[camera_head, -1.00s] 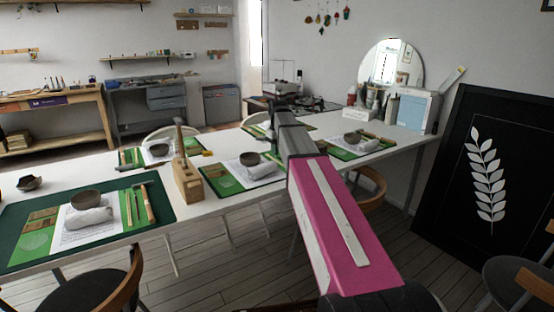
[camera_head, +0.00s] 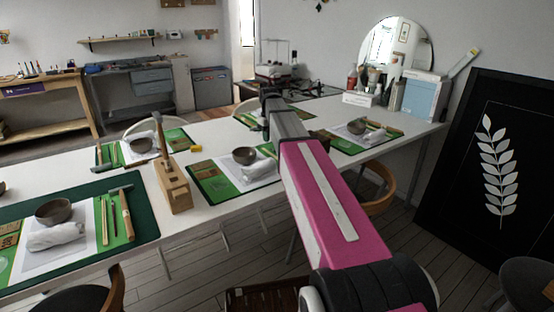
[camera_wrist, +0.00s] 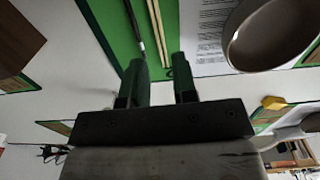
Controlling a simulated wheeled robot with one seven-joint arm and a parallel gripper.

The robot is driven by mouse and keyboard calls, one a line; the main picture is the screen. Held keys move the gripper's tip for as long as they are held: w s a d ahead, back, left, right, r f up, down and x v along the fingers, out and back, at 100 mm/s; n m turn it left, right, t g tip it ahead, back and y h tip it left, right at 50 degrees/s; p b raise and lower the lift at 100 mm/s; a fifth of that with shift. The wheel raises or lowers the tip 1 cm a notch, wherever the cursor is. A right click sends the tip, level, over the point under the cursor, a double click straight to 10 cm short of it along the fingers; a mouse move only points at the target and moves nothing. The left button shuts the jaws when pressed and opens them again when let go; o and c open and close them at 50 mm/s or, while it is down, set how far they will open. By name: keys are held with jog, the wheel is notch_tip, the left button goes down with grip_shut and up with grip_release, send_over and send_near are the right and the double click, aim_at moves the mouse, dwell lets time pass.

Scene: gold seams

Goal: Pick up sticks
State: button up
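In the wrist view, thin pale sticks (camera_wrist: 158,30) lie side by side on a green mat (camera_wrist: 104,25). My gripper (camera_wrist: 160,65) is open, its two fingers apart, and the near ends of the sticks show in the gap between them. I cannot tell how far the fingertips are above the mat. A thin dark tool (camera_wrist: 135,28) lies just left of the sticks. In the head view, thin sticks (camera_head: 104,222) also lie on the near left mat (camera_head: 145,222).
A bowl (camera_wrist: 275,40) is right of the sticks beside printed paper (camera_wrist: 200,30). A yellow block (camera_wrist: 273,102) lies farther right. In the head view, a wooden block (camera_head: 174,185) with an upright tool stands on the white table (camera_head: 225,205). Chairs and a leaning black panel (camera_head: 485,170) surround it.

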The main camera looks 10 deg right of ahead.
aim_at(271, 153)
jog(key=shift+s+d+f, duration=0.1)
jog(key=shift+d+f, duration=0.05)
jog(key=shift+f, duration=3.2)
grip_shut()
